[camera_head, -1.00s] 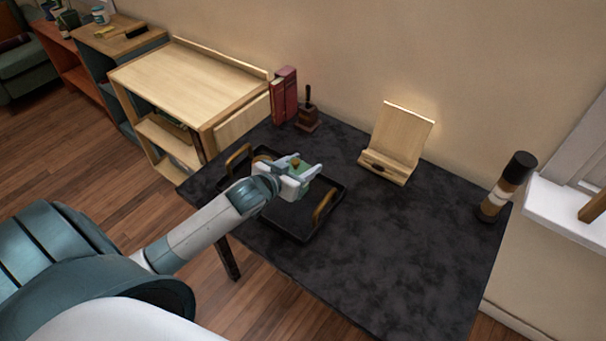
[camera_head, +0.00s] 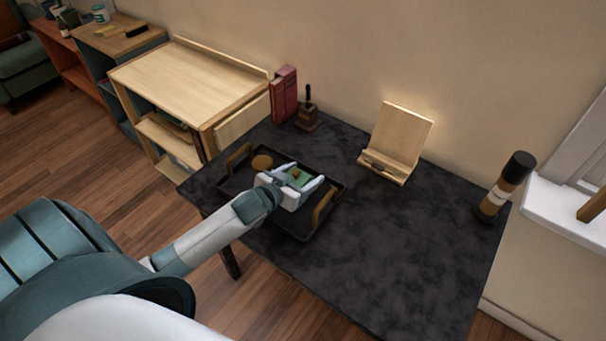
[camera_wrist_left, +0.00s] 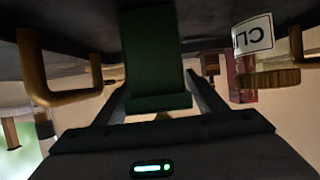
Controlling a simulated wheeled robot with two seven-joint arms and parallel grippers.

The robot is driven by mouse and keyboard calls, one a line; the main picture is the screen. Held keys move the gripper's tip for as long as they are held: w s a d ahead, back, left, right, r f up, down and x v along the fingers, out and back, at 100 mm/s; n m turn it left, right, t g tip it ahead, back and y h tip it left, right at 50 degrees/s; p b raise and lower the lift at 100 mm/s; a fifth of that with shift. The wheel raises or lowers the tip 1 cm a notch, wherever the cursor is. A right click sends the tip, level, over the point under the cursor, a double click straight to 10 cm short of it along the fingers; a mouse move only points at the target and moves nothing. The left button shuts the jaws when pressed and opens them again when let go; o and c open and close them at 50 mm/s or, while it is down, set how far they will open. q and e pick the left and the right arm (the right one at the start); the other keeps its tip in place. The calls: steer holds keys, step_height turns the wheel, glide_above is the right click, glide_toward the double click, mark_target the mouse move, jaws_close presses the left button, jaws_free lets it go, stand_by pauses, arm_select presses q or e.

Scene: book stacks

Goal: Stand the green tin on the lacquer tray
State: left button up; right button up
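The green tin (camera_head: 298,178) is between the fingers of my left gripper (camera_head: 303,178), over the right part of the lacquer tray (camera_head: 294,232). In the left wrist view the green tin (camera_wrist_left: 153,55) fills the space between the fingers, which meet its sides. The gripper looks shut on it. The tin looks upright and low, its base close to the tray's floor; I cannot tell whether it touches. The tray is black with two brown handles and lies on the dark table. My right gripper is not in view.
A jar with a round brown lid (camera_head: 262,162) and a white label (camera_wrist_left: 252,35) stands on the tray, left of the tin. Red books (camera_head: 284,95), a small brown object (camera_head: 307,118), a wooden stand (camera_head: 398,145) and a dark-topped cylinder (camera_head: 505,187) stand farther off.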

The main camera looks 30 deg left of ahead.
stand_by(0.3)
arm_select(q)
steer(key=shift+r, duration=0.2)
steer(key=shift+s, duration=0.25)
steer(key=shift+s+r, duration=0.1)
steer(key=shift+s, duration=0.25)
steer(key=b+v, duration=0.1)
steer(key=v, duration=0.9)
steer(key=shift+s+r, duration=0.3)
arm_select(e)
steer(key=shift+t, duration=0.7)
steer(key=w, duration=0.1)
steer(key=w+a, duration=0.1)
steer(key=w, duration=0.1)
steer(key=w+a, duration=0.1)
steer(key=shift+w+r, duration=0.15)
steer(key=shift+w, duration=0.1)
arm_select(q)
steer(key=shift+a, duration=0.1)
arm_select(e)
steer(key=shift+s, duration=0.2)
arm_select(q)
steer(key=shift+a, duration=0.15)
